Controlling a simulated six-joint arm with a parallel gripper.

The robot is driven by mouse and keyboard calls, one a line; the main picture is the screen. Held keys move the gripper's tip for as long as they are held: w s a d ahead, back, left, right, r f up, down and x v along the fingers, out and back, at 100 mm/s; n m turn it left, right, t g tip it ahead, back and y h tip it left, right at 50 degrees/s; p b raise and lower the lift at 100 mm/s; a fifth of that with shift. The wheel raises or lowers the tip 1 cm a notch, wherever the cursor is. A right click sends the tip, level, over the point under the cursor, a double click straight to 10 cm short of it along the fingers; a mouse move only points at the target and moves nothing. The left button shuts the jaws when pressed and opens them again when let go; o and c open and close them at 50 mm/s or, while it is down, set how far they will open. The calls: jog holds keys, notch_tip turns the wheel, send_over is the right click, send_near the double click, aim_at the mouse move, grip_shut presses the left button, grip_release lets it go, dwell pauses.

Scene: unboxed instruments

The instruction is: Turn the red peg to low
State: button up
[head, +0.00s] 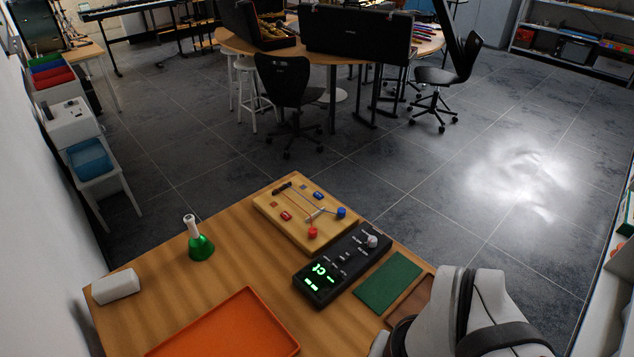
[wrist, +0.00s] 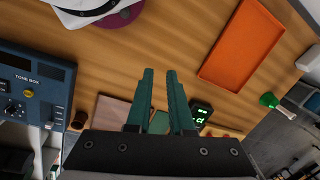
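The red peg (head: 312,232) stands at the near edge of a light wooden board (head: 270,207) in the head view. A blue peg (head: 341,213) stands at the board's right corner. Thin strings or rods run across the board, with small red and blue labels too small to read. I cannot tell the red peg's setting. My gripper (wrist: 160,75) shows in the wrist view with two green fingers apart and nothing between them. It is away from the board, of which only a sliver shows beyond the fingers. The fingers are out of the head view.
A black box (head: 345,262) with a green display lies just in front of the board, beside a green pad (head: 389,283). A green bell (head: 199,243), a white block (head: 116,286) and an orange tray (head: 230,330) are to the left. A blue tone box (wrist: 30,95) shows in the wrist view.

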jog(key=o, duration=0.5)
jog(key=w+n, duration=0.1)
jog(key=w, duration=0.4)
jog(key=w+a+r+n+t, duration=0.1)
jog(key=w, duration=0.4)
jog(key=w+n, duration=0.1)
jog(key=w, duration=0.5)
jog(key=shift+a+r+t+h, duration=0.2)
jog(key=shift+r+t+h, duration=0.1)
jog(key=shift+r, duration=0.05)
jog(key=shift+c, duration=0.2)
jog(key=shift+o, duration=0.5)
jog(key=w+a+f+n+t, duration=0.1)
jog(key=w+a+n, duration=0.1)
jog(key=w, duration=0.7)
jog(key=n+t, duration=0.2)
jog(key=n, duration=0.1)
send_over(313, 230)
jog(key=s+d, duration=0.2)
jog(key=s, duration=0.4)
notch_tip(313, 230, down, 5)
jog(key=x, duration=1.4)
jog(key=shift+s+a+f, duration=0.2)
jog(key=shift+s+f, duration=0.05)
jog(key=shift+w+f, duration=0.25)
jog(key=shift+f, duration=0.25)
jog(key=shift+c, duration=0.2)
grip_shut()
